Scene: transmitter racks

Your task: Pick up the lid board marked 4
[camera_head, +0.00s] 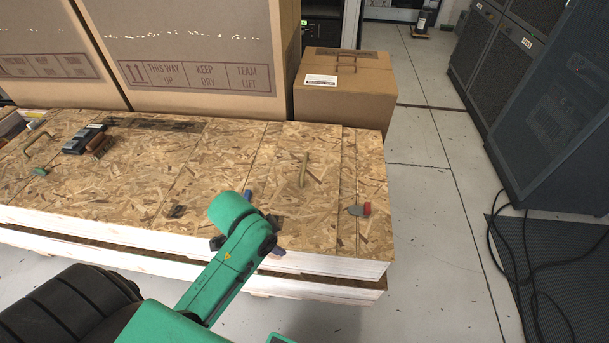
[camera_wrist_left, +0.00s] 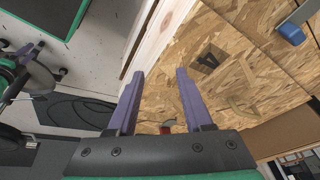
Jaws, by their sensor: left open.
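The crate top (camera_head: 215,150) is made of several flakeboard lid boards side by side. A dark mark (camera_wrist_left: 208,60) shows on the board surface near the crate's front edge in the left wrist view; I cannot read it surely as a 4. A brass-coloured bar handle (camera_head: 303,170) stands on a board right of centre in the head view. My left gripper (camera_head: 248,248) is at the crate's front edge, partly hidden by its own arm. In the left wrist view its purple fingers (camera_wrist_left: 160,98) are apart, with nothing held between them.
Dark blocks (camera_head: 83,140) and a green handle (camera_head: 37,143) are at the left. Cartons (camera_head: 345,90) stand behind.

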